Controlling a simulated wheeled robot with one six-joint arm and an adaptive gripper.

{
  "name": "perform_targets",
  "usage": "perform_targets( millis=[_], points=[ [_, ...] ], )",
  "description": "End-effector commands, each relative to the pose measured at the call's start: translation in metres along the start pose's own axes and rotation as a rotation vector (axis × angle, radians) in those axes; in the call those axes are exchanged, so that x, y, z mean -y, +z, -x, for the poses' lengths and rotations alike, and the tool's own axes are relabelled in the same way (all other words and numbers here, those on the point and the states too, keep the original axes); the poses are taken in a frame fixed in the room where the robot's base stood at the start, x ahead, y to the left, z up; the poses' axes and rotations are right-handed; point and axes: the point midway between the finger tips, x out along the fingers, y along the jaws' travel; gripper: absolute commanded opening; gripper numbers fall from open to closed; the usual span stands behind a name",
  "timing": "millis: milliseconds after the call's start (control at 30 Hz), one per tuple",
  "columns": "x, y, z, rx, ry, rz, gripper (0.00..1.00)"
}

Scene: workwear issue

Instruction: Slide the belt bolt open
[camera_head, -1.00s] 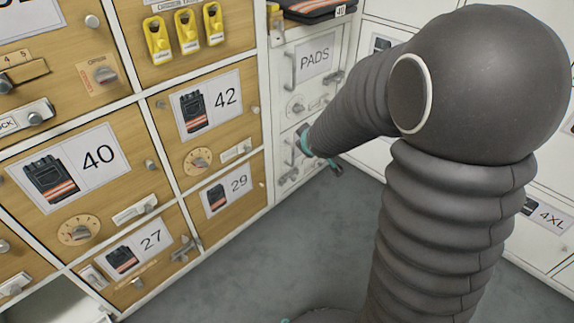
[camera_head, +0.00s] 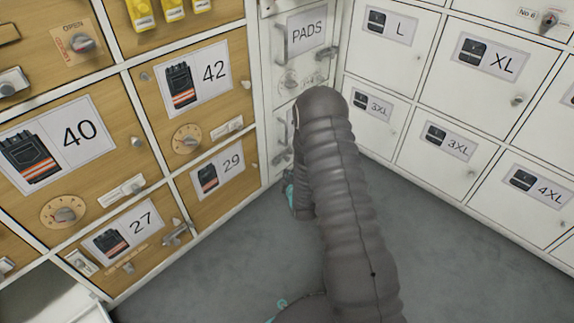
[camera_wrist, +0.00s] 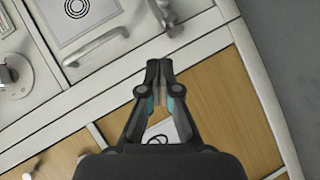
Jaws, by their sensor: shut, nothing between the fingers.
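In the wrist view, a white door carries a label with a round coil picture (camera_wrist: 78,18), perhaps the belt door. A grey bar handle (camera_wrist: 95,46) sits below the label. A small grey metal fitting (camera_wrist: 165,14), possibly the bolt, lies at the door's right end. My gripper (camera_wrist: 160,66) is shut and empty, its tips over the pale frame edge below that fitting and apparently apart from it. In the head view my gripper (camera_head: 290,190) shows only as a bit of teal beside the low white door; my arm hides most of that door and any bolt there.
The PADS door (camera_head: 306,33) is above in the white column. Wooden doors 42 (camera_head: 200,80) and 29 (camera_head: 216,177) stand to the left, white size doors such as XL (camera_head: 495,62) to the right. The grey floor (camera_head: 235,265) is clear.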

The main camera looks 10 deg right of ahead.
Motion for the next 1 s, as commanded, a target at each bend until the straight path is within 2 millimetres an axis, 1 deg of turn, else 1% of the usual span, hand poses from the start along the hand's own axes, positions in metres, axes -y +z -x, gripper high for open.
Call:
perform_targets(
  millis=[33, 100, 433, 567, 667, 767, 1000],
  points=[
    [0.006, 0.002, -0.001, -0.002, 0.004, 0.006, 0.0],
    [0.008, 0.003, -0.001, -0.005, 0.009, 0.014, 0.0],
    [0.008, 0.003, -0.001, -0.005, 0.011, 0.015, 0.0],
    [0.008, 0.003, -0.007, -0.006, 0.012, 0.015, 0.0],
    [0.009, 0.003, -0.019, -0.006, 0.011, 0.015, 0.0],
    [0.009, 0.003, -0.035, -0.006, 0.012, 0.015, 0.0],
    [0.008, 0.002, -0.081, -0.006, 0.011, 0.015, 0.0]
  ],
)
